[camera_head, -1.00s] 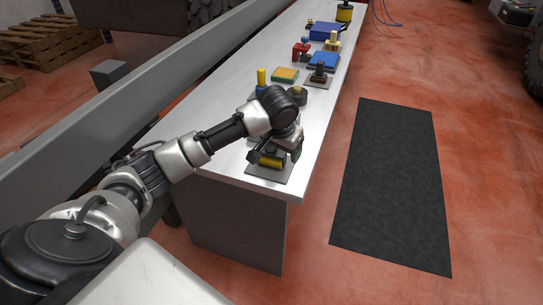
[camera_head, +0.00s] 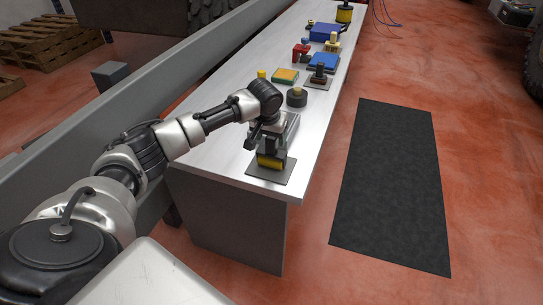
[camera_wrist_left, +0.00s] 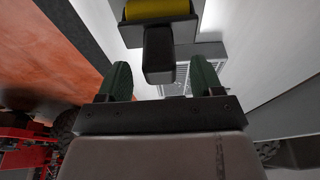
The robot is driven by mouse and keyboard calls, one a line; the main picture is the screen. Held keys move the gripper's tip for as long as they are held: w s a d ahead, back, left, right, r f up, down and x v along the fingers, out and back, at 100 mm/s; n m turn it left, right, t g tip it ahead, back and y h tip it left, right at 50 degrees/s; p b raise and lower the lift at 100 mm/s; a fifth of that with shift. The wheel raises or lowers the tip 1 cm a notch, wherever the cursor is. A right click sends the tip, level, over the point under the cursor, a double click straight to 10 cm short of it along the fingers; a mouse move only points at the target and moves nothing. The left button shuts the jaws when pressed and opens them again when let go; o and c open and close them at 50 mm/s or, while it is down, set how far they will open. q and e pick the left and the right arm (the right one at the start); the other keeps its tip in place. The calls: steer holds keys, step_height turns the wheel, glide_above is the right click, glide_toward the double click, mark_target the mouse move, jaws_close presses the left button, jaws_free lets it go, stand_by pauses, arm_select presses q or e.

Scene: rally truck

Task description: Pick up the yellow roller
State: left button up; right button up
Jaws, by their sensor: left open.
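The yellow roller (camera_head: 270,161) lies on a dark square plate (camera_head: 283,175) at the near end of the long bench. In the left wrist view the yellow cylinder (camera_wrist_left: 158,10) shows at the top edge, with its dark handle (camera_wrist_left: 159,55) pointing toward the fingers. My left gripper (camera_head: 263,138) is just above and behind the roller. In the wrist view its two green-padded fingers (camera_wrist_left: 160,82) are open, one on each side of the handle's line. They do not grip it. My right gripper is not in view.
A dark round part (camera_head: 297,97), a green and orange block (camera_head: 285,75), a stamp-like tool (camera_head: 320,74) and a blue box (camera_head: 325,31) stand farther along the bench (camera_head: 220,135). A black mat (camera_head: 393,185) lies on the floor to the right.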

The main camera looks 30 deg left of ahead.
arm_select(q)
steer(key=shift+x, duration=1.2)
steer(key=shift+r, duration=0.15)
jaws_close()
